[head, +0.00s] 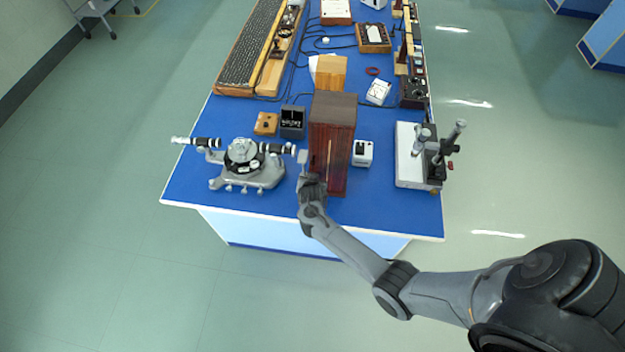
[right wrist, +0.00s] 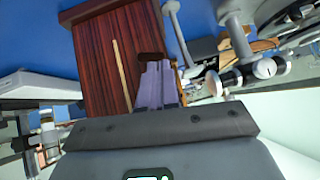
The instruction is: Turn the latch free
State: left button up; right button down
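A tall dark reddish-brown wooden cabinet (head: 333,135) stands near the front of the blue bench. In the right wrist view its striped wooden front (right wrist: 92,70) shows, with a pale strip running down it. A small dark brown latch (right wrist: 150,57) sits on this front, right of the strip. My right gripper (head: 305,176) is at the cabinet's lower left front. In the right wrist view its fingers (right wrist: 157,66) are close together, with their tips at the latch and overlapping its lower edge. I cannot tell whether they touch it. My left gripper is not in view.
A spectrometer (head: 243,160) with a round table stands close left of the cabinet and my right gripper. A small white box (head: 362,153) is right of the cabinet. A white-based instrument (head: 410,165) stands further right. Black boxes and cables lie behind.

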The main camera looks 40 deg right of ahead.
jog(key=shift+r, duration=0.2)
jog(key=shift+r+p, duration=0.65)
jog(key=shift+p, duration=0.15)
